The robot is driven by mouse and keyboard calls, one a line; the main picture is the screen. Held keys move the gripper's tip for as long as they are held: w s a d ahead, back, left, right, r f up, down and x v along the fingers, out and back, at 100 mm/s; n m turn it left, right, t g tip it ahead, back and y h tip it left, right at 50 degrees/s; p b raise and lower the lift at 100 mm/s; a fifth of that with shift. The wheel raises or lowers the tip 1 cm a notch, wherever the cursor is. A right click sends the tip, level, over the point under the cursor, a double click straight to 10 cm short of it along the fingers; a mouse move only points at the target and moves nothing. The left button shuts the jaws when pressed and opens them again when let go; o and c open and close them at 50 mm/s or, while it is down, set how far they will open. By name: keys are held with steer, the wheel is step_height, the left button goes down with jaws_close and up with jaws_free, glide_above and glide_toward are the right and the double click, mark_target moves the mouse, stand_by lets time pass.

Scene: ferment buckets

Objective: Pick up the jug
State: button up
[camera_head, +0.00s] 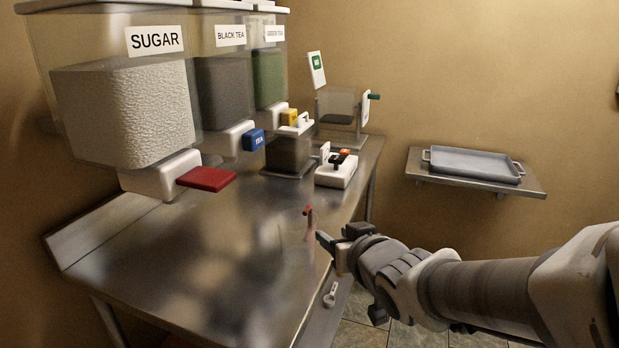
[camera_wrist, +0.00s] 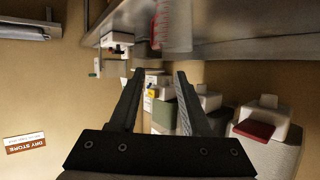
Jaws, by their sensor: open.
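The jug (camera_head: 310,232) looks like a small clear vessel with red on it, standing near the front right edge of the steel counter (camera_head: 190,285). In the wrist view the jug (camera_wrist: 177,28) shows at the top, a see-through wall with red marks, cut off by the frame edge. My gripper (camera_head: 325,240) is right beside the jug in the head view and partly overlaps it there. In the wrist view my gripper (camera_wrist: 160,75) has its two fingers apart with nothing held between them. The jug lies beyond the fingertips; whether a finger touches it is unclear.
Sugar (camera_head: 120,110), black tea (camera_head: 222,95) and green tea (camera_head: 269,78) dispensers stand over the counter's back left. A white device (camera_head: 337,172) and a dark container (camera_head: 289,157) sit farther back. A wall shelf (camera_head: 530,188) holds a grey tray (camera_head: 474,163). The counter's front left is clear.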

steer(key=w+p, duration=0.1)
steer(key=p, duration=0.7)
glide_toward(312, 216)
steer(key=shift+x, duration=3.8)
jaws_close()
